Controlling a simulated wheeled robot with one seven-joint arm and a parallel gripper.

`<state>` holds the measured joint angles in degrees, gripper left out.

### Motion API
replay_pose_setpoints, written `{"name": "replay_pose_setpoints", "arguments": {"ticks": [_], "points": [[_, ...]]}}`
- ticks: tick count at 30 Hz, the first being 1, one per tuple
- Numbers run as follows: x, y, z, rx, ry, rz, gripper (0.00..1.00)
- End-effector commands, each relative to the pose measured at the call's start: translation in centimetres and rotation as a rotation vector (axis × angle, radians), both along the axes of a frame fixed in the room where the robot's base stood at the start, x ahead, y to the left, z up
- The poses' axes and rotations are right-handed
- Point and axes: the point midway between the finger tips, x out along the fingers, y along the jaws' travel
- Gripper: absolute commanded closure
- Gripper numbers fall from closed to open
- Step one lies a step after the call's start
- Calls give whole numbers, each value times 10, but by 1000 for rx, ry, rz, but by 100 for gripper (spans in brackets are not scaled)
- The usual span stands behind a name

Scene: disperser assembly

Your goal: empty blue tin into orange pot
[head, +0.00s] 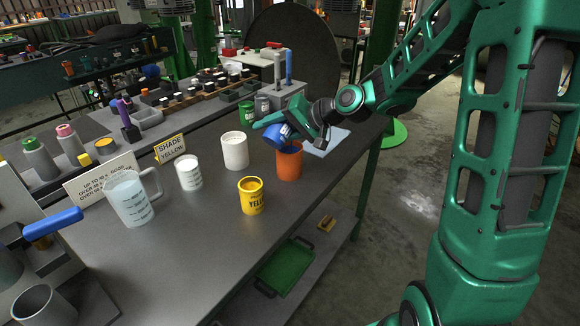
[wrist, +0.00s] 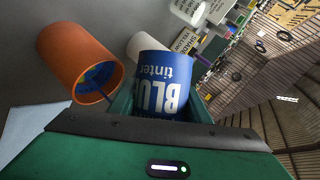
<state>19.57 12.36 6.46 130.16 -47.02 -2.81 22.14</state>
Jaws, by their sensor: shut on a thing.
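The blue tin (head: 277,132), lettered "BLUE tinter", is held tilted just above the orange pot (head: 289,163). My gripper (head: 299,124) is shut on the tin. In the wrist view the tin (wrist: 165,80) sits between the fingers with its lettering upside down, and its mouth is hidden behind the gripper. The orange pot in the wrist view (wrist: 68,58) stands beside the tin, and blue stuff (wrist: 98,75) shows inside it. A thin blue streak runs across the pot's mouth toward the gripper. How much is left in the tin is hidden.
On the bench (head: 215,245), a white pot (head: 234,151) stands left of the orange pot, and a yellow tin (head: 251,197) stands in front. A clear jug (head: 130,199), a small beaker (head: 189,173) and a "SHADE YELLOW" sign (head: 170,148) are further left. The bench front is clear.

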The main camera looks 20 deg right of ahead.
Motion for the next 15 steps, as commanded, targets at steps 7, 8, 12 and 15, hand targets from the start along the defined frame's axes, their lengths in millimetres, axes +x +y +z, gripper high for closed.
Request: {"name": "replay_pose_setpoints", "arguments": {"ticks": [7,8,12,15], "points": [[0,0,-1,11,7,0,86],[0,0,-1,12,8,0,86],[0,0,-1,19,12,0,86],[0,1,-1,24,16,1,86]]}}
